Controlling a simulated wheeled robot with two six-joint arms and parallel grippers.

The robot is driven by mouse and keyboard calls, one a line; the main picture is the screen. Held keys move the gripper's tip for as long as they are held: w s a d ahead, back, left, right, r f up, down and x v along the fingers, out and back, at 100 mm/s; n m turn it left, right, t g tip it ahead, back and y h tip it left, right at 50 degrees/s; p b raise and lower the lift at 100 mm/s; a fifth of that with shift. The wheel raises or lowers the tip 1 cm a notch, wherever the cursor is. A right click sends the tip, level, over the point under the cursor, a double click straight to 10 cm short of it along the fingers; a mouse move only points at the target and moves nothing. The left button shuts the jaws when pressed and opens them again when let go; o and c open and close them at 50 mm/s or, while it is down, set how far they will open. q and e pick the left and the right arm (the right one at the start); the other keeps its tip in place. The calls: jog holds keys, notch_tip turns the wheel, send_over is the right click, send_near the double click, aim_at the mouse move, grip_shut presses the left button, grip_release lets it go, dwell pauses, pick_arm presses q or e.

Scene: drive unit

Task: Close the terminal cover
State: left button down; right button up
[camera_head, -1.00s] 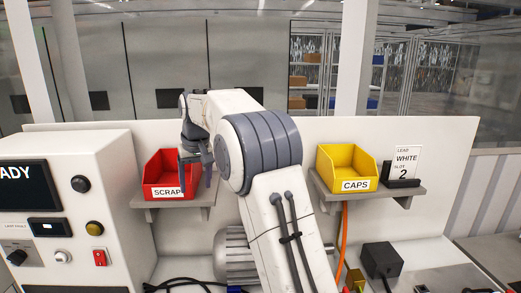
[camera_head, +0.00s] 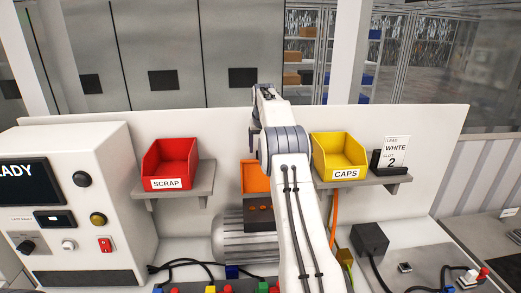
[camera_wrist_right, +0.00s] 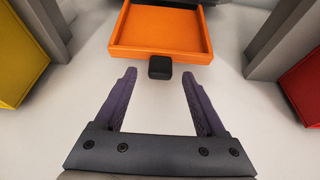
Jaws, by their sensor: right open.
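The orange terminal cover (camera_head: 254,177) stands open, raised behind the dark terminal box (camera_head: 259,214) on the grey motor (camera_head: 240,245); my arm hides part of them. In the right wrist view the cover (camera_wrist_right: 160,46) shows as a shallow orange tray, with a black tab (camera_wrist_right: 159,67) at its near edge. My right gripper (camera_wrist_right: 159,76) is open and empty, its fingertips on either side of the tab's line, close to it; I cannot tell whether they reach around it. In the head view its fingers are mostly hidden by the arm. My left gripper is not in view.
The red SCRAP bin (camera_head: 170,160) and yellow CAPS bin (camera_head: 340,154) sit on shelves left and right of my arm. A control cabinet (camera_head: 75,200) stands at left. Coloured parts (camera_head: 235,287) and black cables lie in front of the motor.

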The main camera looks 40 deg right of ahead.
jog(key=shift+p+x, duration=0.4)
jog(key=shift+x, duration=0.95)
grip_shut()
dwell(0.4)
